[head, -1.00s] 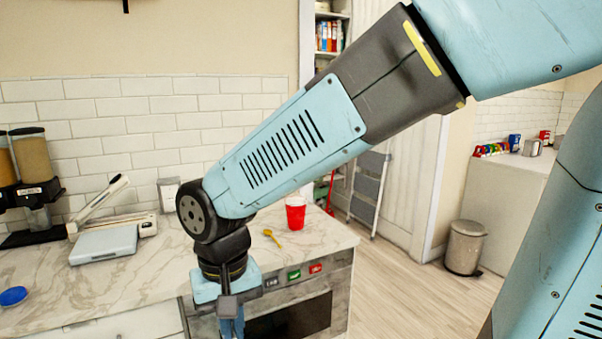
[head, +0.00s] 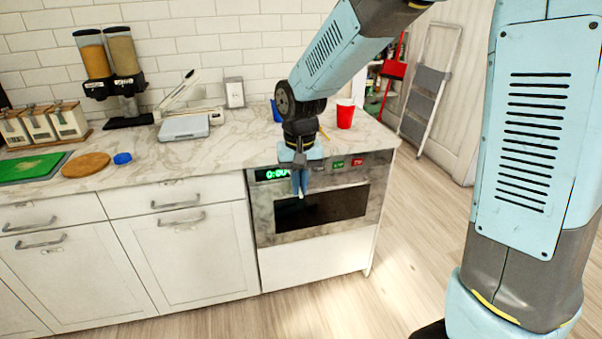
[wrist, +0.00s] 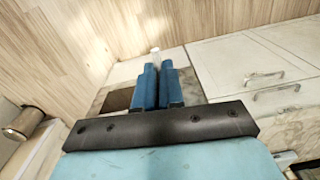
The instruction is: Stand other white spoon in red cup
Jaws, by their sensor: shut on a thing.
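The red cup (head: 345,115) stands upright on the marble counter, near its right end above the oven. My gripper (head: 299,184) points down in front of the oven front, to the left of the cup and lower than it. It is shut on a small white thing that pokes out past the fingertips, likely the white spoon (head: 301,195). In the wrist view the blue fingers (wrist: 158,82) are close together, with the white spoon's end (wrist: 155,51) just beyond them. The rest of the spoon is hidden by the fingers.
A yellow utensil (head: 324,133) lies on the counter left of the red cup. A blue cup (head: 277,111) is partly behind my arm. The floor in front is clear.

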